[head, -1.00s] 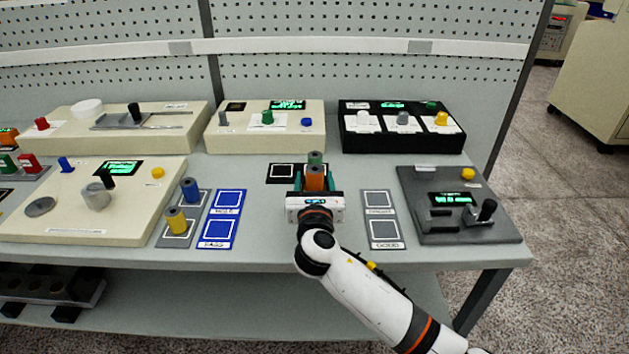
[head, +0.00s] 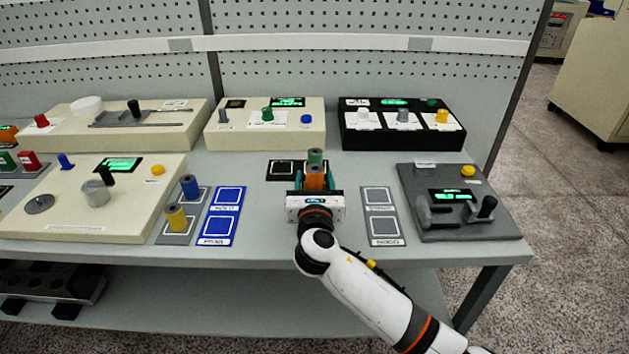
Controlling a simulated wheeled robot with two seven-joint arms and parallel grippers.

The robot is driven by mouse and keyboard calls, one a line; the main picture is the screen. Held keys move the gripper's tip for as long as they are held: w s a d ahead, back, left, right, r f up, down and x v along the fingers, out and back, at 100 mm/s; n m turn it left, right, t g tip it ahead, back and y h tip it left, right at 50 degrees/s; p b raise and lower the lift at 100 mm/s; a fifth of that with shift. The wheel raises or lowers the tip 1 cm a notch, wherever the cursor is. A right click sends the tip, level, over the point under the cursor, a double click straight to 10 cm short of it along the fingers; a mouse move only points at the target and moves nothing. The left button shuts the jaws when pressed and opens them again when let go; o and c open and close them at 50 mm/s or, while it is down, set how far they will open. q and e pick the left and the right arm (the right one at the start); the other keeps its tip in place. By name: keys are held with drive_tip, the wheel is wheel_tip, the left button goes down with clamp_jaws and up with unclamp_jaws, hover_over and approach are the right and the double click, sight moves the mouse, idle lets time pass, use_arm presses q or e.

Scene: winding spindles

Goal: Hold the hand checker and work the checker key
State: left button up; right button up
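I cannot tell which thing is the hand checker; labels are too small to read. A dark grey device (head: 470,232) with a green display (head: 452,195), a yellow button (head: 468,171) and a black knob (head: 487,206) lies at the table's right. My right gripper (head: 315,180) is left of it, at the table's middle. Its teal fingers stand on either side of an orange cylinder (head: 314,178); whether they press on it is unclear. A green cylinder (head: 315,158) stands just behind, its lower part hidden. My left gripper is not in view.
A black-framed pad (head: 281,170) lies behind the gripper. Grey squares (head: 381,211) lie right of it, blue squares (head: 221,216) left. Blue (head: 189,187) and yellow (head: 175,216) cylinders stand on a grey plate. Cream (head: 265,140) and black (head: 400,140) panels line the back.

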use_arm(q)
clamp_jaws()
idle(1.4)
